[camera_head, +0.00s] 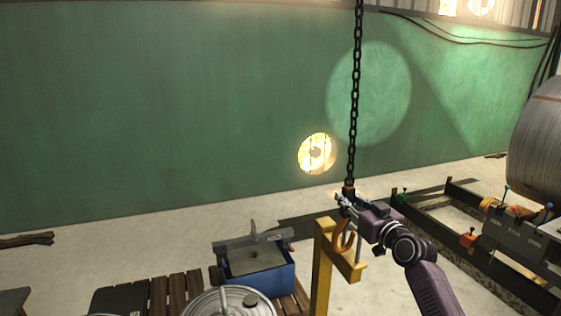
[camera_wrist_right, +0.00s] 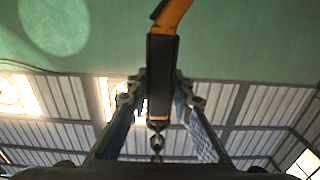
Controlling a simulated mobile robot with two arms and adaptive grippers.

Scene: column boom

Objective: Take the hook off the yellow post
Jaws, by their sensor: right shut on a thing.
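The orange hook (camera_head: 343,238) hangs from a black chain (camera_head: 354,100) at the top of the yellow post (camera_head: 321,275). Its curved part overlaps the post's top in the head view, and I cannot tell whether it still touches the post. My right gripper (camera_head: 347,202) is shut on the hook's black shank, just below the chain. In the right wrist view the gripper's fingers (camera_wrist_right: 160,88) stand on both sides of the dark shank (camera_wrist_right: 162,65). The orange of the hook (camera_wrist_right: 172,14) runs out of the top of that view. My left gripper is not in view.
A blue box with a grey top (camera_head: 262,275) stands on a wooden pallet (camera_head: 172,292) left of the post, near a metal drum (camera_head: 225,303). A dark frame (camera_head: 440,225) and a large grey roll (camera_head: 540,140) are at right. Floor behind the post is mostly clear.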

